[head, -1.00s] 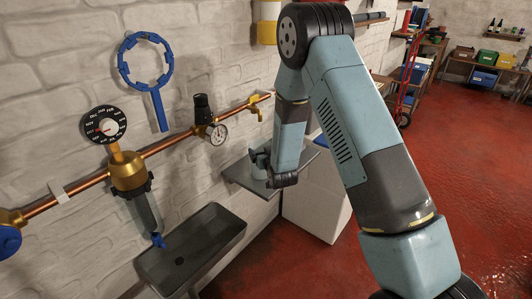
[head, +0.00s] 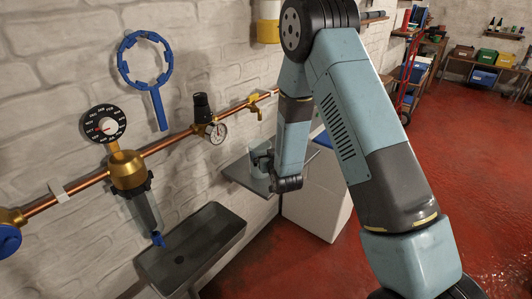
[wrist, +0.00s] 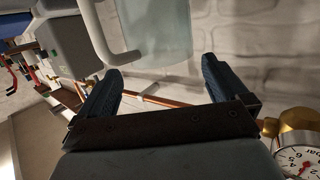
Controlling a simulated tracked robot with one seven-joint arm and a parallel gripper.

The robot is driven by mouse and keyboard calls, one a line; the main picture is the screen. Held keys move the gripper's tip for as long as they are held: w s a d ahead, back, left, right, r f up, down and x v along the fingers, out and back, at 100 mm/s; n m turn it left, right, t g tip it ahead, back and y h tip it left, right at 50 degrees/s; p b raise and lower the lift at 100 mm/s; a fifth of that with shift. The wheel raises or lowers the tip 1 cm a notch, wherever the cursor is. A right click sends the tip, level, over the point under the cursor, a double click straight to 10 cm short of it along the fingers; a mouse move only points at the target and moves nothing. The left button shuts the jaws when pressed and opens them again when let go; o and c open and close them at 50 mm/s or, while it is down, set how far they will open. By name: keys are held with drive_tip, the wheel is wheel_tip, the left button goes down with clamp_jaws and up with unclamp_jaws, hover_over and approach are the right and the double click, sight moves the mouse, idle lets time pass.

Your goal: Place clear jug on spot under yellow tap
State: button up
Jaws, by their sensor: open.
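The yellow tap (head: 256,110) sticks out from the copper pipe on the wall. Below it is a grey shelf (head: 236,172). My gripper (head: 263,160) is over the shelf's right part, small and partly hidden by my wrist in the head view. In the wrist view my gripper (wrist: 161,67) is open, its two dark fingers apart. The clear jug (wrist: 158,30) is just beyond the fingertips, its pale handle (wrist: 100,35) on the left side. The jug's top end is cut off by the frame. I cannot make the jug out surely in the head view.
A dark sink (head: 190,250) is on the wall left of the shelf. A pressure gauge (head: 217,134) and a brass filter (head: 128,170) are on the copper pipe. A white box (head: 315,205) stands right of the shelf. The red floor (head: 480,170) is open at right.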

drive_tip(key=v, duration=0.8)
drive_tip(key=s+d+r+m+g+h, duration=0.1)
drive_tip(key=s+d+r+g+h, duration=0.15)
drive_tip(key=d+r, duration=0.55)
drive_tip(key=s+d+r+m+g+h, duration=0.1)
drive_tip(key=s+d+r+g, duration=0.2)
drive_tip(key=r, duration=0.9)
drive_tip(key=s+d+r+g, duration=0.1)
drive_tip(key=s+d+r, duration=0.2)
drive_tip(key=s, duration=0.5)
drive_tip(key=s+d+r+m+g+h, duration=0.1)
drive_tip(key=s+d+r, duration=0.2)
drive_tip(key=s, duration=0.6)
drive_tip(key=s+d+r+g, duration=0.1)
drive_tip(key=s+d+r, duration=0.3)
drive_tip(key=s, duration=0.5)
drive_tip(key=shift+d+m+g, duration=0.3)
drive_tip(key=shift+d+g, duration=0.05)
drive_tip(key=shift+d, duration=0.15)
